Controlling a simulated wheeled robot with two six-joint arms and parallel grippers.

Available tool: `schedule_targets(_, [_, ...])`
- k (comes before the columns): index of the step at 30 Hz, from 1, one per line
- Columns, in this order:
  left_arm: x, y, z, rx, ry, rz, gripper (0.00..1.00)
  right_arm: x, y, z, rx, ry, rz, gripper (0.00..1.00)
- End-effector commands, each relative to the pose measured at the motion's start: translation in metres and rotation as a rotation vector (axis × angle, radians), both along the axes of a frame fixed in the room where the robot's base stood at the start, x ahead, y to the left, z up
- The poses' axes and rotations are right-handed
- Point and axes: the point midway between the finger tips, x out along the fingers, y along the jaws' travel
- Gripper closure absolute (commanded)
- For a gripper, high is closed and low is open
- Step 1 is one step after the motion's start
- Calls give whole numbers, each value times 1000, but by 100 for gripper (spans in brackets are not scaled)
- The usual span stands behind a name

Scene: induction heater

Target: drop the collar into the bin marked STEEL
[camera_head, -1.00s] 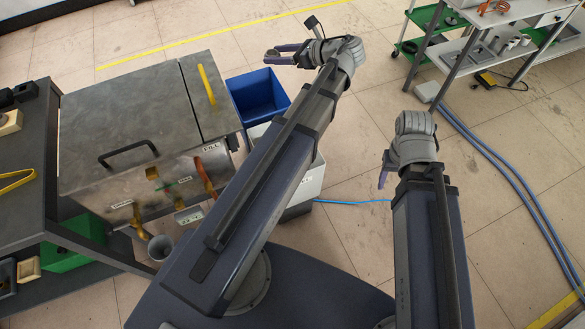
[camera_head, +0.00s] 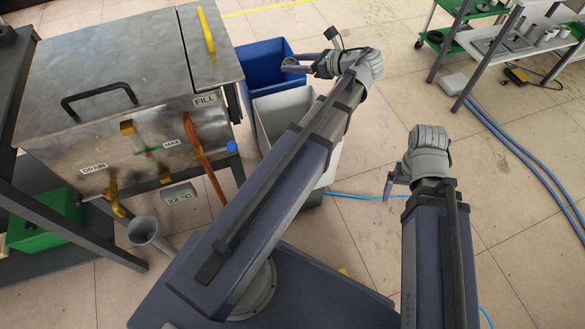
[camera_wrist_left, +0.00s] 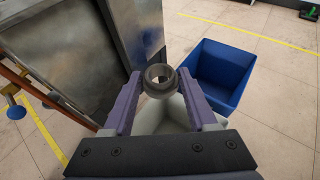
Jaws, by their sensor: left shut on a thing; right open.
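My left gripper (camera_head: 297,66) is shut on the collar, a small dark grey ring. The collar (camera_wrist_left: 159,79) sits between the purple fingertips in the left wrist view, its hole facing the camera. A pale grey bin (camera_head: 283,106) stands below and near the gripper, partly hidden by my left arm; part of it shows beneath the collar in the wrist view (camera_wrist_left: 165,115). A blue bin (camera_head: 262,68) stands beside it; it is right of the collar in the wrist view (camera_wrist_left: 221,75). I can read no STEEL mark. My right gripper (camera_head: 388,186) is open, over the floor.
A metal tank (camera_head: 110,85) with DRAIN, MAX and FILL labels stands left of the bins. A funnel (camera_head: 147,230) is below it. A white-topped shelf (camera_head: 510,50) stands far right, with blue hoses (camera_head: 520,160) on the floor.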

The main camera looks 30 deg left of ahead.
Motion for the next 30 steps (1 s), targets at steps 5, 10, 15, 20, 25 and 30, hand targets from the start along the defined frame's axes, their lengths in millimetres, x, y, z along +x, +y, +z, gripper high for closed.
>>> schedule_targets(5, [0, -1, -71, 1, 0, 0, 100, 0, 0, -71, -2, -1, 1, 7])
schedule_targets(10, [0, -2, -104, 1, 0, 0, 100, 0, -1, -104, -4, -1, 1, 7])
schedule_targets(15, [0, -3, -109, 1, 0, 0, 100, 0, -1, -109, -4, -1, 1, 7])
schedule_targets(20, [0, -3, -109, 1, 0, 0, 100, 0, -1, -109, -4, -1, 2, 7])
schedule_targets(25, [0, -3, -119, 1, 0, 0, 100, 0, -1, -119, -3, -2, 3, 7])
schedule_targets(30, [0, -3, -137, 1, 0, 0, 100, 1, -1, -137, -3, -2, 5, 7])
